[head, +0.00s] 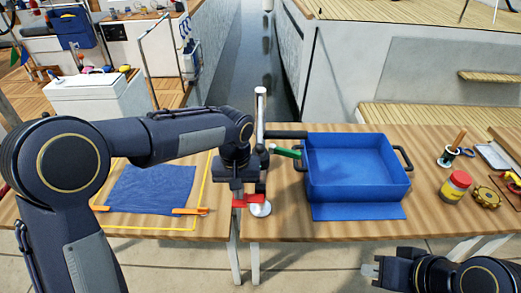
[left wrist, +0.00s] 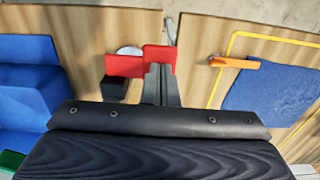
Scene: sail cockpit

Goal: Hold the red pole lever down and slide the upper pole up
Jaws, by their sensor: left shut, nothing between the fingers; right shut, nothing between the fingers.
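The pole stands upright at the tables' seam, its pale upper pole (head: 260,105) rising behind my left gripper. Its round pale base (head: 260,209) sits on the wood; the base's edge also shows in the left wrist view (left wrist: 130,50). The red pole lever (head: 247,201) is low on the pole, and shows as red plates (left wrist: 124,66) in the left wrist view. My left gripper (left wrist: 161,70) is shut and empty, its fingertips over the red part; I cannot tell whether they touch. The pole's middle is hidden by my left wrist. My right gripper (head: 370,268) is shut and empty, front right, away from the pole.
A green handle (head: 287,153) and a black bar (head: 285,135) stick out right of the pole. A blue bin (head: 358,185) stands close on the right. A blue cloth (head: 150,190) with orange-handled tools lies left. A red-yellow jar (head: 456,186) stands far right.

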